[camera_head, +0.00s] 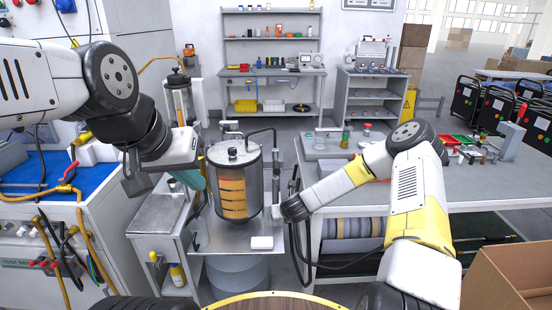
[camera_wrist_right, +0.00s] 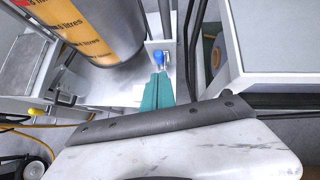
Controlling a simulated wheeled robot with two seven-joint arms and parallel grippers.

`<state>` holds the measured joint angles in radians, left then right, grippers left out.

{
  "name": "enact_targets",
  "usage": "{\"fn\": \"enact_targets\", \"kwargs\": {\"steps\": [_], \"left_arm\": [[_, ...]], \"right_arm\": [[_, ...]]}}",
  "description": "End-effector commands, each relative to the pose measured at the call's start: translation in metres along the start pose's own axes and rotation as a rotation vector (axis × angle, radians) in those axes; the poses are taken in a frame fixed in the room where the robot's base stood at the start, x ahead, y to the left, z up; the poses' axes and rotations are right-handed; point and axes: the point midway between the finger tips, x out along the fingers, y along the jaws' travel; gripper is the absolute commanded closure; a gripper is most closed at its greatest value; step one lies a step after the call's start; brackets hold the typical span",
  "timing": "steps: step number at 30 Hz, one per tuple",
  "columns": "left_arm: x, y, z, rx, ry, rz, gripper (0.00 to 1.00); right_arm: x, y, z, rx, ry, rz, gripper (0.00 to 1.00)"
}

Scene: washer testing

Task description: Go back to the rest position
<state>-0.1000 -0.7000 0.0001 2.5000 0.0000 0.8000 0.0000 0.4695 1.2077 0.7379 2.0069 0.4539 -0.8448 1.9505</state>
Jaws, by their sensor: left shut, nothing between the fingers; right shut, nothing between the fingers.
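My left gripper (camera_head: 190,178) comes in from the left, its teal fingers shut and empty, just left of the clear cylindrical tank (camera_head: 232,150) with orange bands inside. My right arm reaches in from the right and ends close to the tank's lower right side; its fingers are hidden in the head view. In the right wrist view the teal fingers of my right gripper (camera_wrist_right: 158,90) are together with nothing held. A blue knob (camera_wrist_right: 158,60) shows just beyond their tips; I cannot tell whether they touch. The orange-banded tank (camera_wrist_right: 95,30) is at upper left there.
The tank stands on a metal stand (camera_head: 215,240) with a small white block (camera_head: 262,242). A grey workbench (camera_head: 480,190) with small parts is on the right. A blue-topped bench (camera_head: 40,170) with yellow hoses is on the left. A cardboard box (camera_head: 510,275) sits at lower right.

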Motion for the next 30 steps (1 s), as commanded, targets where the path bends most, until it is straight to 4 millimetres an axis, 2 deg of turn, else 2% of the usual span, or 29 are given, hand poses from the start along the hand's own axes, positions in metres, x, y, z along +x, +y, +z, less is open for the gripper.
{"fn": "enact_targets", "kwargs": {"steps": [5, 9, 15, 22, 26, 30], "left_arm": [[0.000, 0.000, 0.000, 0.000, 0.000, 0.000, 1.00], [0.000, 0.000, 0.000, 0.000, 0.000, 0.000, 1.00], [0.000, 0.000, 0.000, 0.000, 0.000, 0.000, 1.00], [0.000, 0.000, 0.000, 0.000, 0.000, 0.000, 1.00], [0.000, 0.000, 0.000, 0.000, 0.000, 0.000, 1.00], [0.000, 0.000, 0.000, 0.000, 0.000, 0.000, 1.00]], "right_arm": [[-0.026, 0.003, 0.035, -0.256, -0.037, 0.046, 1.00], [-0.068, 0.008, 0.071, -0.616, -0.072, 0.100, 1.00], [-0.140, 0.010, 0.106, -1.125, -0.094, 0.152, 1.00], [-0.235, 0.004, 0.126, -1.656, -0.088, 0.186, 1.00], [-0.293, -0.003, 0.127, -1.928, -0.072, 0.204, 1.00], [-0.357, -0.011, 0.120, -2.196, -0.055, 0.225, 1.00]]}}
